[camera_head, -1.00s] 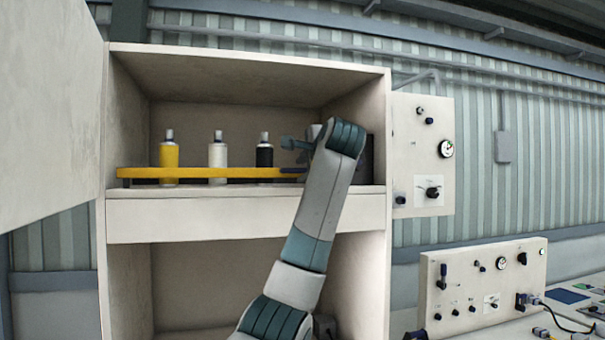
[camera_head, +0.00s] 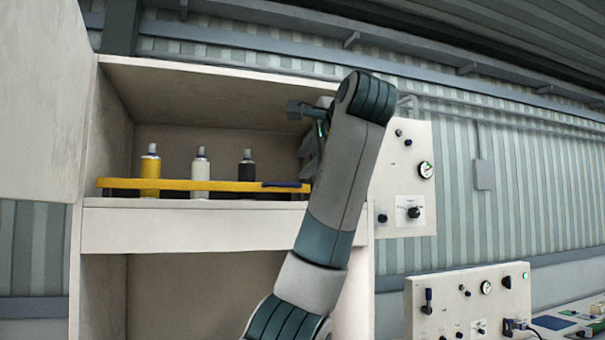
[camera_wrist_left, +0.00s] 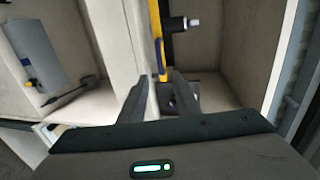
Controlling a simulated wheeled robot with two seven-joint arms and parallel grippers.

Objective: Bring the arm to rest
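My left gripper (camera_head: 309,158) is inside the upper part of the open cabinet, near the right end of the yellow rail (camera_head: 200,185), and is partly hidden by my arm. In the left wrist view its two fingers (camera_wrist_left: 160,95) stand apart with nothing held between them. The yellow rail (camera_wrist_left: 157,40) shows beyond the fingertips in that view. In the head view a dark blue piece (camera_head: 287,185) sits at the rail's right end. My right gripper is not in view.
A yellow bottle (camera_head: 150,168), a white bottle (camera_head: 200,172) and a black bottle (camera_head: 246,170) stand behind the rail. The cabinet door (camera_head: 40,100) is open at left. A gauge panel (camera_head: 405,180) is right of the cabinet, with another control panel (camera_head: 465,305) below.

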